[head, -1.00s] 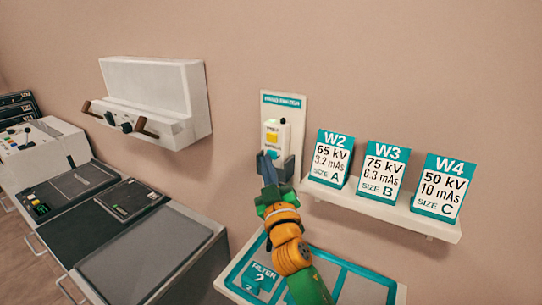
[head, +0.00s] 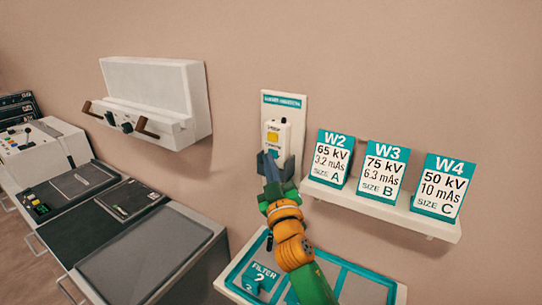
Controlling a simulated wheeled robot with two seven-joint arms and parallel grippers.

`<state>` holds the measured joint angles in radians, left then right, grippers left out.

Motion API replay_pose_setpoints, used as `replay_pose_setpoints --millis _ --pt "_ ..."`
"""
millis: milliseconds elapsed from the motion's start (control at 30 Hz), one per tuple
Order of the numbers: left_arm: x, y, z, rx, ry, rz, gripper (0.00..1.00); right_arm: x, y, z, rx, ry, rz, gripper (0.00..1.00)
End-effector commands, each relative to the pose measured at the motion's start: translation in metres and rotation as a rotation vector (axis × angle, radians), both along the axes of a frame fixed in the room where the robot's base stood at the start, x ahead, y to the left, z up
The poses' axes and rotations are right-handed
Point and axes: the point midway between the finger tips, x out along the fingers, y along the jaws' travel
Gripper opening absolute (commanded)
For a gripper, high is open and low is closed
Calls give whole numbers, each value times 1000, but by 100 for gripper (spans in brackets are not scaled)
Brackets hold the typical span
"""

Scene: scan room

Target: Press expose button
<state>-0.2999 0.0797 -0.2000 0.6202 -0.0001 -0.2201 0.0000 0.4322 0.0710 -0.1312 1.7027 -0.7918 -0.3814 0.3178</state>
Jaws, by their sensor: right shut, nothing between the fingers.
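A white hand switch (head: 285,128) with a yellow button (head: 273,137) hangs on a pale wall plate (head: 298,106) with a teal header. The lettering on it is too small to read surely. My right gripper (head: 268,155) is shut and empty. Its tip is just below the yellow button, in front of the lower part of the switch, which it partly hides. I cannot tell whether the tip touches the switch. My left gripper is not in view.
A shelf (head: 425,220) right of the switch bears cards W2 (head: 333,158), W3 (head: 382,172) and W4 (head: 443,188). A teal-edged tray (head: 355,290) lies below my arm. A white wall unit (head: 155,100) with brown handles and a counter (head: 150,255) are at left.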

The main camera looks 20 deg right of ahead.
Motion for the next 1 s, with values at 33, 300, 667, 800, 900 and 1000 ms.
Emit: replay_pose_setpoints --millis 33,300,667,800,900,1000 --pt "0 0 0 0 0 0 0 0 -1 0 0 1 0 0" --pt "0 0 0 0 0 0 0 0 0 0 0 1 0 0" --pt "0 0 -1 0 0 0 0 -10 14 -1 0 0 1 0" --pt "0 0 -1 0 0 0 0 -11 14 -1 -1 0 0 0" --pt "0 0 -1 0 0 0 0 -11 14 -1 0 0 0 0" --pt "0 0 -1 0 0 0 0 -13 18 -1 1 0 1 0"
